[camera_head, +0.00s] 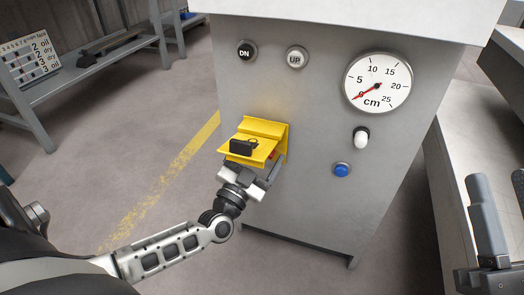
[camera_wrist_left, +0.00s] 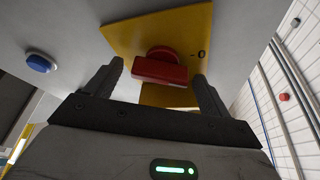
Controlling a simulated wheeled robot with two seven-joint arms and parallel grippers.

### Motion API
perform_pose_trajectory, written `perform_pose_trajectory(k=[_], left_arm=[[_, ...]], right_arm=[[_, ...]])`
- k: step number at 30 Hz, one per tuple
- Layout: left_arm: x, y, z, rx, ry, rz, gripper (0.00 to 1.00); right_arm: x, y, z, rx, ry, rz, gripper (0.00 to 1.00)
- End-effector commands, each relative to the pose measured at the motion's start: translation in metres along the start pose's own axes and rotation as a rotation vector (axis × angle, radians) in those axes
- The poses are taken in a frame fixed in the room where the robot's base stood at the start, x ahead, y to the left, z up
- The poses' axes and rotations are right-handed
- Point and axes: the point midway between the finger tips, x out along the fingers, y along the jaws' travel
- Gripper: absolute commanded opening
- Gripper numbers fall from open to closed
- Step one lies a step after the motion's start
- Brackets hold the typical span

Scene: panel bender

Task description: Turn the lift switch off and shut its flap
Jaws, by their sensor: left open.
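The lift switch's yellow housing (camera_head: 266,127) is on the front of the grey cabinet. Its yellow flap (camera_head: 262,150) is open and sticks out from the panel, with a black piece on top. The red switch knob (camera_wrist_left: 160,68) sits on a yellow plate (camera_wrist_left: 125,35) in the left wrist view, its bar lying crosswise. A "0" mark is at the plate's right. My left gripper (camera_wrist_left: 158,82) is open, with one finger on either side of the knob; contact is unclear. In the head view it is under the flap, which partly hides it. My right gripper (camera_head: 500,205) is open and empty at the right edge.
The cabinet (camera_head: 320,190) carries DN (camera_head: 246,50) and UP (camera_head: 297,57) buttons, a round cm gauge (camera_head: 378,83), a white-tipped lever (camera_head: 361,138) and a blue button (camera_head: 342,170). A grey bench (camera_head: 90,60) stands far left. The floor between is clear.

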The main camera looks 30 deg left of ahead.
Motion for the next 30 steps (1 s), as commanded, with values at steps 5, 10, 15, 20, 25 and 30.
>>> perform_pose_trajectory(k=[5,10,15,20,25,30], left_arm=[[0.000,0.000,0.000,0.000,0.001,0.000,0.65],[0.000,0.000,0.000,0.000,0.001,0.000,0.37],[0.001,0.000,-0.002,-0.052,-0.002,-0.024,0.37],[0.001,0.000,-0.003,-0.225,-0.004,-0.096,0.37],[0.001,0.001,-0.002,-0.395,-0.003,-0.165,0.37],[0.000,0.001,0.000,-0.452,0.000,-0.187,0.37]], right_arm=[[0.000,0.000,0.000,-0.001,0.001,0.000,0.36],[0.000,0.000,0.000,-0.001,0.001,-0.001,0.36],[0.003,0.000,-0.001,0.025,-0.023,0.002,0.36],[-0.007,0.001,0.022,0.175,-0.176,0.055,0.36],[-0.017,-0.003,0.038,0.291,-0.286,0.089,0.36],[-0.021,-0.004,0.045,0.326,-0.319,0.098,0.36]])
